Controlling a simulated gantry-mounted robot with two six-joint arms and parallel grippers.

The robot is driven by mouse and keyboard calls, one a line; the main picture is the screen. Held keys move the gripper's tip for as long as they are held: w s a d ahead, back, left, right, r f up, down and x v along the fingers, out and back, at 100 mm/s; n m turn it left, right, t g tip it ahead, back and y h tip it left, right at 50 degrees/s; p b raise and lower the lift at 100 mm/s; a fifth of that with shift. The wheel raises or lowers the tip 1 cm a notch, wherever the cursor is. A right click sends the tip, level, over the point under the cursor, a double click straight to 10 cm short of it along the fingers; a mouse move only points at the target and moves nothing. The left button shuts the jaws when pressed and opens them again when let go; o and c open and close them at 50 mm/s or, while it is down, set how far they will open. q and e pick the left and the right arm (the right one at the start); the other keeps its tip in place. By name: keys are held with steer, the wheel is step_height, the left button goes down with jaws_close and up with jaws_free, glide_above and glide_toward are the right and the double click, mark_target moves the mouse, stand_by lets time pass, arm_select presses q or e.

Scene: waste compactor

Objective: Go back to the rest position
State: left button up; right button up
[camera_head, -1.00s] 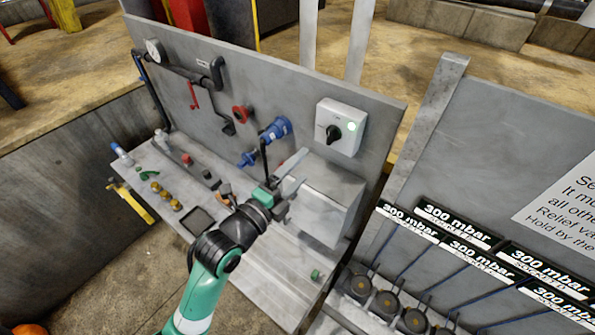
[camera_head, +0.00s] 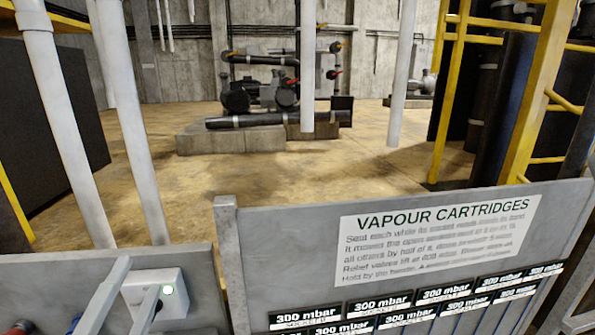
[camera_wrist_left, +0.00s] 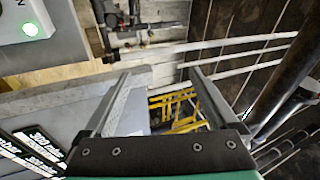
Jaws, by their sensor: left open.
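My left gripper (camera_head: 138,276) shows at the lower left of the head view, its two grey fingers pointing up in front of the grey panel. It also shows in the left wrist view (camera_wrist_left: 160,75), with the fingers spread apart and nothing between them. A grey switch box (camera_head: 172,290) with a lit green lamp is just behind the fingers in the head view. The same box shows at the top left of the left wrist view (camera_wrist_left: 30,20). My right gripper is in neither view.
A grey board with a "VAPOUR CARTRIDGES" sign (camera_head: 437,235) and rows of "300 mbar" labels (camera_head: 380,305) fills the lower right. Behind it are white posts (camera_head: 130,120), yellow railing (camera_head: 535,95) and a pump assembly (camera_head: 262,90). The floor between is open.

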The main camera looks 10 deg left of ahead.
arm_select(q)
steer(key=s+d+r+n+t+h, duration=0.2)
steer(key=r+n, duration=0.5)
steer(key=r, duration=0.4)
steer(key=s+d+r+n+t+h+p, duration=0.1)
steer(key=s+r+n, duration=0.5)
steer(key=r, duration=0.6)
steer(key=d+n+t+h, duration=0.1)
steer(key=d+n+t, duration=0.1)
steer(key=d, duration=0.1)
steer(key=shift+s+d+n+p, duration=0.15)
steer(key=shift+d+n+p, duration=0.15)
